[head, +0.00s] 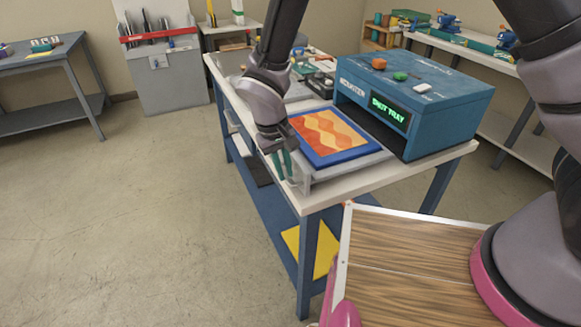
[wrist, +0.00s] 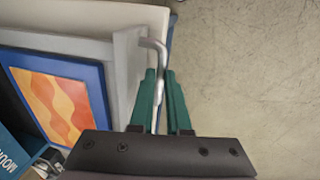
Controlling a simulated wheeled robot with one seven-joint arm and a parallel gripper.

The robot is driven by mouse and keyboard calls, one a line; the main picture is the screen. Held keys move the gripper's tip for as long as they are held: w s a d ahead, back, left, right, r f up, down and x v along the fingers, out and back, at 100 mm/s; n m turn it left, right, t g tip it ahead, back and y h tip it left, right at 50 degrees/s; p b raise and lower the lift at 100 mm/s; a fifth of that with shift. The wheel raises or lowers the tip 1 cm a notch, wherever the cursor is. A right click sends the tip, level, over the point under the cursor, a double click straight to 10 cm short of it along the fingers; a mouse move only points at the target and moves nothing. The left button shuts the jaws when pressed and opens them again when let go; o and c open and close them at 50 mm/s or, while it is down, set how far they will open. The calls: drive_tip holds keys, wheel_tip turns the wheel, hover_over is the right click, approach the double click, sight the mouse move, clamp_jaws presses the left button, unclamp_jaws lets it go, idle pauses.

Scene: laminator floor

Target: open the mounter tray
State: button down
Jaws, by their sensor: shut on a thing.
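The mounter (head: 420,100) is a blue box on the bench, with a green lit display reading "SHUT TRAY". Its pale grey tray (head: 330,173) extends out of the front, toward the left. An orange and yellow patterned panel with a blue border (head: 328,135) lies on the tray; it also shows in the wrist view (wrist: 62,98). My gripper (head: 285,165) is at the tray's outer end. In the wrist view my green fingers (wrist: 160,98) are shut on a bent metal handle (wrist: 155,48) at the tray's edge. Part of the handle is hidden between the fingers.
The white bench top (head: 400,177) has blue legs and a lower shelf holding a yellow sheet (head: 300,247). Orange, green and white buttons sit on the mounter. Open floor (head: 130,210) lies to the left. A wood-grained surface (head: 415,265) is near front right.

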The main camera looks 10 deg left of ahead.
drive_tip(key=c, duration=1.2)
unclamp_jaws()
drive_tip(key=shift+o, duration=0.2)
drive_tip(key=shift+r, duration=0.1)
wheel_tip(320, 180, up, 10)
drive_tip(key=s+a, duration=0.1)
drive_tip(key=shift+a+r, duration=0.25)
drive_tip(key=shift+s, duration=0.1)
